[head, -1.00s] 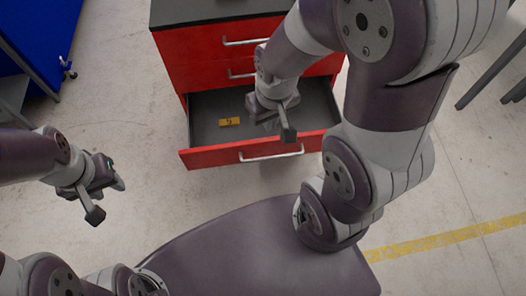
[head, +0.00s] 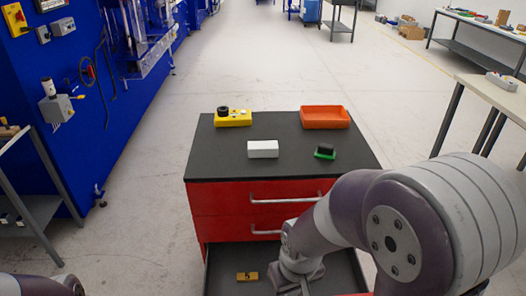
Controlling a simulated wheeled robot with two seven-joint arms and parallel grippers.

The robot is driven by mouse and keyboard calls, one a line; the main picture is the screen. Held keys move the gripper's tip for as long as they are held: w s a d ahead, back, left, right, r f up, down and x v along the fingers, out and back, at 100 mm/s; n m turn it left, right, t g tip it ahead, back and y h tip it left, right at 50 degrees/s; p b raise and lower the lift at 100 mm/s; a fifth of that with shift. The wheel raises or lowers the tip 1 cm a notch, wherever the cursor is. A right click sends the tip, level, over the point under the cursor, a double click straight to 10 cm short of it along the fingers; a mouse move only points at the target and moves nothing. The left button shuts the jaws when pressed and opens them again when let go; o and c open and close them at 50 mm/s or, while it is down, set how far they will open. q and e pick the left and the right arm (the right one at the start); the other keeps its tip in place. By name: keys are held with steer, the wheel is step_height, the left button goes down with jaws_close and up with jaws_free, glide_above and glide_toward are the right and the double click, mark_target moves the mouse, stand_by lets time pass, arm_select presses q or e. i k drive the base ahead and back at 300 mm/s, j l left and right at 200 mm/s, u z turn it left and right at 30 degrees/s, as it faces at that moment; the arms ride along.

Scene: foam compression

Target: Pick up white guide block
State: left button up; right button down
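The white guide block (head: 263,149) lies on the dark top of the red drawer cabinet (head: 283,132), near the middle. It stands apart from the things around it. My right gripper is at the open bottom drawer (head: 235,265), below the cabinet top; its wrist shows but its fingers are cut off or hidden, so its opening cannot be told. My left gripper is outside the picture; only a bit of my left arm shows at the lower left corner.
On the cabinet top are a yellow box with a black knob (head: 233,117), an orange tray (head: 325,117) and a black-and-green object (head: 325,151). A blue machine (head: 60,100) stands left, a table (head: 490,95) right.

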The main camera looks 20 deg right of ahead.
mark_target(256, 149)
steer(key=i+l+z, duration=0.5)
steer(key=i+l, duration=0.15)
steer(key=i+l+z, duration=0.25)
steer(key=i, duration=0.25)
steer(key=i+z, duration=0.25)
steer(key=i, duration=0.15)
